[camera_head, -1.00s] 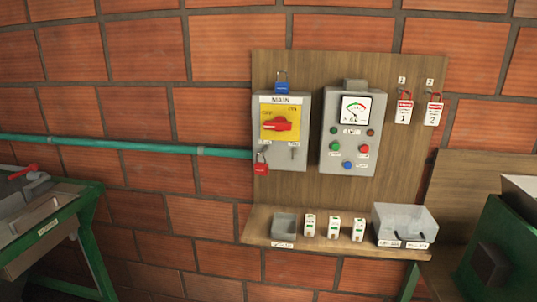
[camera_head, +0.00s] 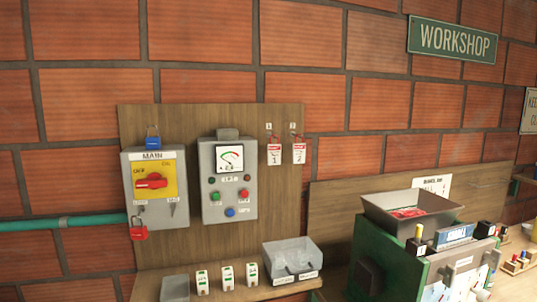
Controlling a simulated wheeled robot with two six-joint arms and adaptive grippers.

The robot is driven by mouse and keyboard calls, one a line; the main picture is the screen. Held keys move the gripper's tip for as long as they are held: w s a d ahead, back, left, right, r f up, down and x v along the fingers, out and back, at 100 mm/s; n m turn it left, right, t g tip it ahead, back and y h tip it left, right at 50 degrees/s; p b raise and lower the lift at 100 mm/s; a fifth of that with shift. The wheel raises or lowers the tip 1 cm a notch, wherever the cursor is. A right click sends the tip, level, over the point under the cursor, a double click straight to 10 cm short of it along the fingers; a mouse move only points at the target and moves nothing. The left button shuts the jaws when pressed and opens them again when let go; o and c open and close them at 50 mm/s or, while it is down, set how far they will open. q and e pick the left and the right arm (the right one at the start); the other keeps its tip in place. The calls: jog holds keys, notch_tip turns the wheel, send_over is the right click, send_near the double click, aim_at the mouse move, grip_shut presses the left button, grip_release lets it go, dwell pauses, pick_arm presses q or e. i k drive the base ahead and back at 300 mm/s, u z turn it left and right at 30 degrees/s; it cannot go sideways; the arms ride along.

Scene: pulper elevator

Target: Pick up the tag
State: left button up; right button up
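Two white tags with red tops hang from hooks on the wooden board: tag 1 (camera_head: 274,154) and tag 2 (camera_head: 299,153). Several small white tags or cards with green marks, among them one card (camera_head: 227,276), stand on the shelf below. I cannot tell which of these is the task's tag. Neither of my grippers is in view.
The MAIN switch box (camera_head: 155,188) carries a red knob, a blue padlock (camera_head: 153,139) and a red padlock (camera_head: 138,229). A meter panel (camera_head: 228,180) is beside it. A clear bin (camera_head: 292,258) sits on the shelf (camera_head: 262,294). A green machine (camera_head: 385,265) with a hopper (camera_head: 411,207) stands right.

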aim_at(274, 151)
jog(key=z, duration=0.55)
jog(key=k, duration=0.6)
jog(key=z, duration=1.05)
jog(key=i, duration=1.1)
jog(key=u, duration=0.5)
jog(key=i, duration=0.95)
jog(key=u, duration=0.8)
